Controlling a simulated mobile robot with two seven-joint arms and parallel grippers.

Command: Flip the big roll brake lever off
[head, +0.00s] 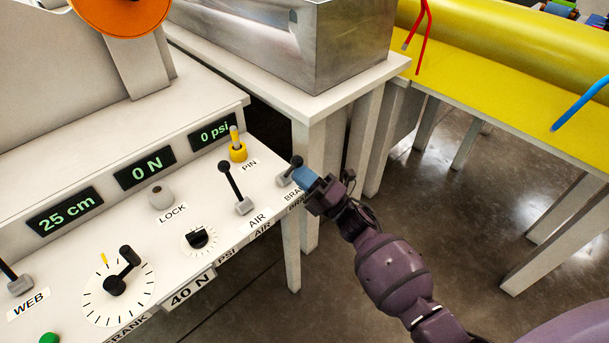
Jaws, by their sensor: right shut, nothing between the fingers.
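The brake lever (294,163) is a short black-knobbed lever on a grey base at the right end of the white control panel, above a label partly covered by my gripper that reads "BRA". My right gripper (301,177) has blue fingertips and is shut, with nothing seen between them. Its tips are right beside the lever, on its right side. I cannot tell whether they touch it. The lever's knob shows above the fingertips. My left gripper is not in view.
Left of the brake are the air lever (235,186), the yellow pin (237,149), the grey lock knob (161,196) and the crank dial (118,285). A metal bath (330,45) stands behind. Displays read 25 cm, 0 N and 0 psi. Open floor lies right of the panel.

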